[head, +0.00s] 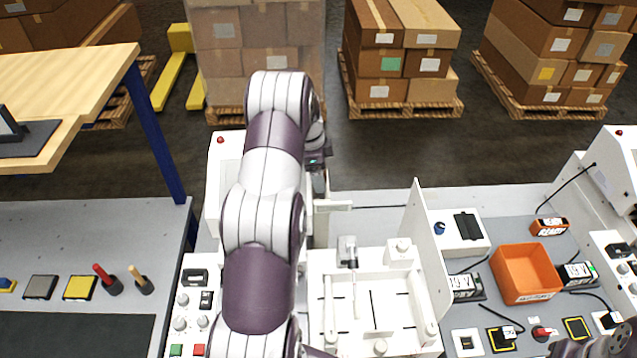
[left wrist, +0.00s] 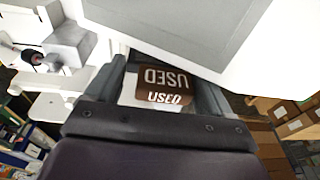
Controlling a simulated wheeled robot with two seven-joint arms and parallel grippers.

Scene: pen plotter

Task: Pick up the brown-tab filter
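The brown tab (left wrist: 165,80), printed USED on two faces, shows in the left wrist view against a white part. My left gripper (left wrist: 158,92) has its two grey fingers apart, one on each side of the tab. A narrow gap shows at the left finger; I cannot tell whether the right finger touches the tab. In the head view my left gripper (head: 318,182) is at the back of the white machine (head: 225,165), and my arm hides most of that spot; the brown tab does not show there. My right gripper's fingers are not visible.
A white open tray unit (head: 385,335) and an upright white panel (head: 425,260) stand right of my left arm. An orange bin (head: 525,272) sits further right among small devices and cables. A wooden table (head: 70,75) stands at the left. Boxes on pallets are behind.

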